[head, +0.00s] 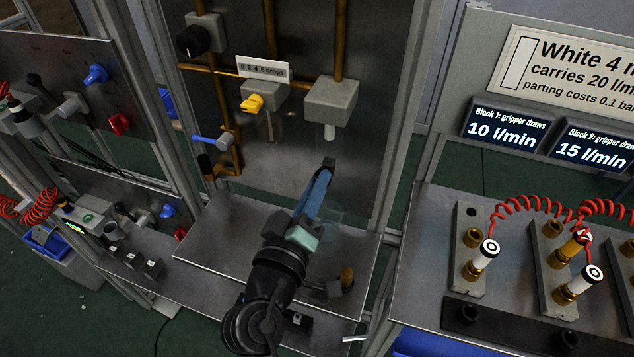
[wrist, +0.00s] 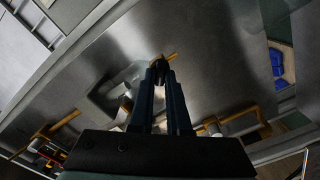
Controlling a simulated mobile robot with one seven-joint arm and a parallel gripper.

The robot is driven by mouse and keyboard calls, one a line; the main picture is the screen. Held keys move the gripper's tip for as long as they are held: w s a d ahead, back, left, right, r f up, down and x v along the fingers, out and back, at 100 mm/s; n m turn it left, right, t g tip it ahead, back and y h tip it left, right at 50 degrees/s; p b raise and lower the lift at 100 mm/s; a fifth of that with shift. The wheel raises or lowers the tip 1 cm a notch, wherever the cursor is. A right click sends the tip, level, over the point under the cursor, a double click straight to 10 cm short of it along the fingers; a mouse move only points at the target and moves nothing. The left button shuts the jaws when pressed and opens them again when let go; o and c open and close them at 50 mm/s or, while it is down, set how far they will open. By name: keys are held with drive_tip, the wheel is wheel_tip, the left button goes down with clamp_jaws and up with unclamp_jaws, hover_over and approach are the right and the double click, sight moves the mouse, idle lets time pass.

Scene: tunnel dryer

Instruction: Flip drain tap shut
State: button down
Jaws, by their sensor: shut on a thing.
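My gripper (head: 328,165) reaches up in front of the grey middle panel (head: 290,150), its tip below the right grey block (head: 331,98) and its pale outlet (head: 330,132). In the wrist view my gripper (wrist: 160,70) has its fingers close together, with a thin yellow-brown piece (wrist: 172,55) at the tips; the fingers hide most of it. A tap with a blue lever (head: 204,139) sits left on the panel, its lever roughly level. I cannot tell which is the drain tap.
A clear beaker (head: 330,228) stands on the shelf beside my gripper. Brass pipes (head: 270,45) run along the panel. A left panel carries a blue knob (head: 96,75) and a red knob (head: 119,124). The right bench (head: 430,250) holds fittings with red coiled hoses.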

drive_tip(key=shift+a+f+n+p, duration=0.1)
drive_tip(key=shift+n+p, duration=1.1)
drive_tip(key=shift+n, duration=2.6)
drive_tip(key=c, duration=0.9)
unclamp_jaws()
